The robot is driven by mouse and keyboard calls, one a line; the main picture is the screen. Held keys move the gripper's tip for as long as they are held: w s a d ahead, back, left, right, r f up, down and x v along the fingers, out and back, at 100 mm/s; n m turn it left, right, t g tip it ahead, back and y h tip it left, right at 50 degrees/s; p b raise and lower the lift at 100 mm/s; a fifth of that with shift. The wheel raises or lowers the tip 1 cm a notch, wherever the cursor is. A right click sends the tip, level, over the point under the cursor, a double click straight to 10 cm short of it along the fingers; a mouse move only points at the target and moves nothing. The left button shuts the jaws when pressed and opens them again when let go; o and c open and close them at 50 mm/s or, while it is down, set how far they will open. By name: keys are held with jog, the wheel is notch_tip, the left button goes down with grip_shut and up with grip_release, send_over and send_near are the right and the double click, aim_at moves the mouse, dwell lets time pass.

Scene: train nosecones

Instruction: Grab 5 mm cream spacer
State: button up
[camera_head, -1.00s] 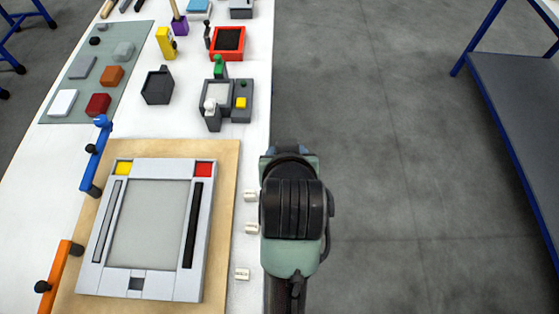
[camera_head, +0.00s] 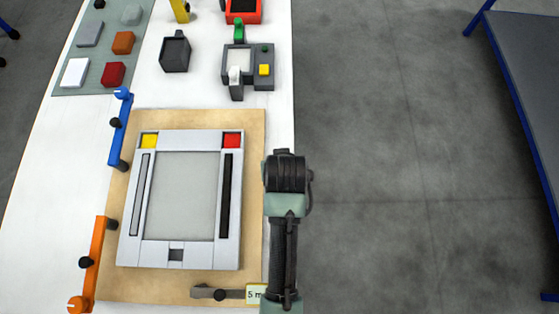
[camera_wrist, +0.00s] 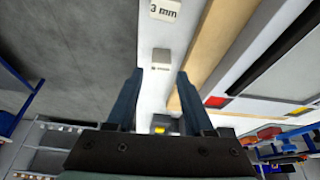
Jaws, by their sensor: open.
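A pale cream block marked "5 m" (camera_head: 255,293), its label cut off by my arm, shows at the bottom of the head view, near the lower right corner of the wooden board. In the wrist view, a cream block marked "3 mm" (camera_wrist: 165,9) lies at the top. In the head view my arm hides the fingertips and part of the table's right edge.
The wooden board (camera_head: 255,160) carries a grey-white framed panel (camera_head: 185,255), with a blue clamp (camera_head: 119,135), an orange clamp (camera_head: 93,260) and a grey clamp (camera_head: 208,292) around it. Grey and coloured blocks stand farther back. Open floor (camera_head: 380,150) lies right of the table.

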jog(key=shift+x, duration=1.95)
jog(key=shift+s+a, duration=0.1)
grip_shut()
